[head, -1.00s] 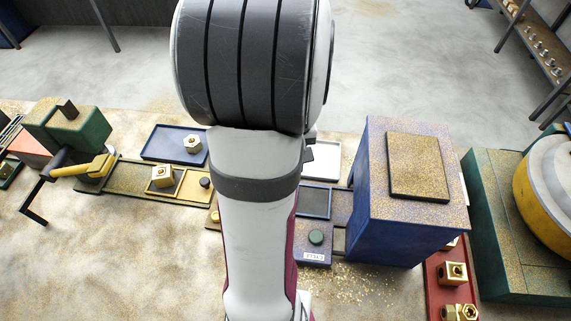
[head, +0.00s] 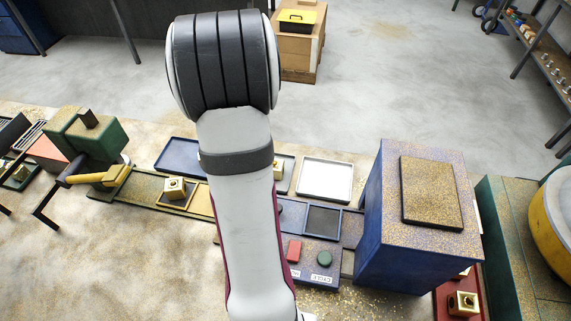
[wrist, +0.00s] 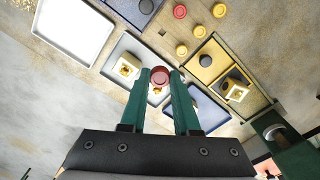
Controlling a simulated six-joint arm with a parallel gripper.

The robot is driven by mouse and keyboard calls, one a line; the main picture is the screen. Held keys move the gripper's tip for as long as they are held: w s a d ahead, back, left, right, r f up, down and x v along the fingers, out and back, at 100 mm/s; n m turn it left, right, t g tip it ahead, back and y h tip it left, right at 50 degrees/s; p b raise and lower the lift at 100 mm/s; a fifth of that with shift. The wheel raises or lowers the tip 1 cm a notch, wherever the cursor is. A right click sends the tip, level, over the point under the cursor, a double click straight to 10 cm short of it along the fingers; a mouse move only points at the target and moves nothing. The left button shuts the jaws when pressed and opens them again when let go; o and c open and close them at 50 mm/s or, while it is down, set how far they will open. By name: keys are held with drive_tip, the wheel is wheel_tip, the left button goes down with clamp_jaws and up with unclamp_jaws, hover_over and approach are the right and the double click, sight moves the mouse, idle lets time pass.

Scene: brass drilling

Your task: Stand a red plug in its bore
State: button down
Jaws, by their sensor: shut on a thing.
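In the wrist view my gripper (wrist: 160,78) is shut on a red plug (wrist: 160,75), held upright between the green fingertips. Brass shows just below the plug, between the fingers; I cannot tell whether the plug touches it. A brass block (wrist: 127,68) sits left of the fingers in a grey tray. Another brass block (wrist: 237,92) with a dark bore sits in a yellow frame at the right; it also shows in the head view (head: 175,187). In the head view my arm hides the gripper and the plug.
Several loose red and yellow plugs (wrist: 181,50) lie beyond the fingers. A white tray (wrist: 74,32) is at upper left, empty. A blue tray (head: 178,156) lies behind the rail. A tall blue cabinet (head: 418,245) stands right of my arm, with red (head: 294,250) and green (head: 325,258) buttons beside it.

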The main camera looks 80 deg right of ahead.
drive_tip(key=w+a+f+n, duration=0.1)
drive_tip(key=w+a+n, duration=0.15)
drive_tip(key=w, duration=0.85)
drive_tip(key=w+a+f+n, duration=0.2)
drive_tip(key=w+n, duration=0.1)
drive_tip(key=w, duration=0.7)
drive_tip(key=shift+f, duration=2.45)
drive_tip(key=shift+f, duration=0.5)
drive_tip(key=shift+c, duration=0.4)
unclamp_jaws()
wheel_tip(320, 180, up, 7)
